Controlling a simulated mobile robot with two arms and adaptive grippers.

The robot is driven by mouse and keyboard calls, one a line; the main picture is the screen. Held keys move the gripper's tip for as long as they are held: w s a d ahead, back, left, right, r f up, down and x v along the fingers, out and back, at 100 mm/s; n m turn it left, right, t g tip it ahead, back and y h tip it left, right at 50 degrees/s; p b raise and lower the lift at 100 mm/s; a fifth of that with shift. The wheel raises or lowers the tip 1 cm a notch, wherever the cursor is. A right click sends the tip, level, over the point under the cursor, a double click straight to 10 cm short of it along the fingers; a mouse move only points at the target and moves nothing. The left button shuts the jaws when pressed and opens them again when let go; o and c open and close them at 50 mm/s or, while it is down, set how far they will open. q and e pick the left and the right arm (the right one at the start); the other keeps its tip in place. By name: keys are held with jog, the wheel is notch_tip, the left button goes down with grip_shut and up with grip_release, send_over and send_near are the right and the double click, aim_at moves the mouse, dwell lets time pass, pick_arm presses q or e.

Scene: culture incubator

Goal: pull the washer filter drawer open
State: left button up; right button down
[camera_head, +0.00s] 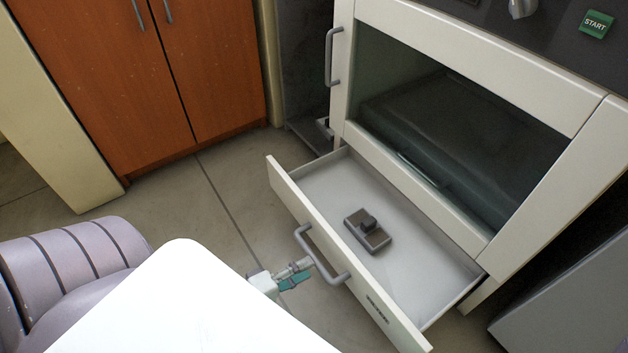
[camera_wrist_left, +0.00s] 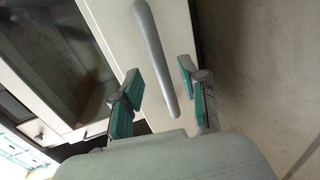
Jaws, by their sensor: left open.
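The washer filter drawer (camera_head: 345,262) stands pulled out from the bottom of the white washer (camera_head: 398,187). Its grey bar handle (camera_head: 322,256) is on the drawer front. A dark grey block-shaped part (camera_head: 367,230) lies on the drawer floor. My left gripper (camera_head: 298,274) is close in front of the handle. In the left wrist view my left gripper (camera_wrist_left: 160,90) is open, with its green-padded fingers on either side of the handle (camera_wrist_left: 157,58). The fingers are apart from the bar, with gaps showing. My right gripper is not in view.
The washer's glass door (camera_head: 455,130) above the drawer is shut. A green START button (camera_head: 596,24) is at the top right. An orange-brown cabinet (camera_head: 140,75) stands at the back left. Bare floor (camera_head: 205,205) lies between the cabinet and the drawer.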

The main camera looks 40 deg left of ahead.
pick_arm(q)
jog(key=shift+v, duration=1.4)
